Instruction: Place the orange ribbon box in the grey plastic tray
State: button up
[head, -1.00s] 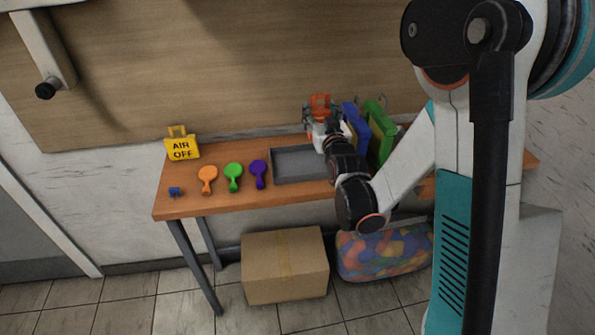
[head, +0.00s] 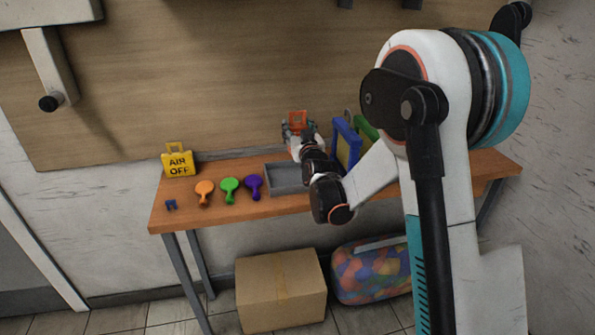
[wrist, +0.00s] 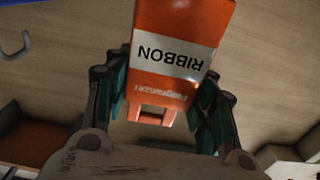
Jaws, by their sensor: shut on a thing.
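The orange ribbon box (wrist: 180,50) is between the two fingers of my gripper (wrist: 165,105) in the wrist view, its "RIBBON" label upside down. My gripper is shut on it. In the head view the orange box (head: 298,122) shows small, upright in my gripper (head: 298,130), near the wall behind the table. The grey plastic tray (head: 270,190) lies on the table, below and left of my gripper. Its inside looks empty where visible; my arm covers part of its right side.
Blue (head: 346,145) and green (head: 368,132) boxes stand right of my gripper. A yellow "AIR OFF" sign (head: 179,163) stands at the table's back left. A cardboard box (head: 280,290) is on the floor.

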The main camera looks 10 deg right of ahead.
notch_tip(320, 180, down, 13)
jog(key=b, duration=0.4)
jog(key=shift+r, duration=0.2)
jog(key=shift+f, duration=0.15)
jog(key=o, duration=1.1)
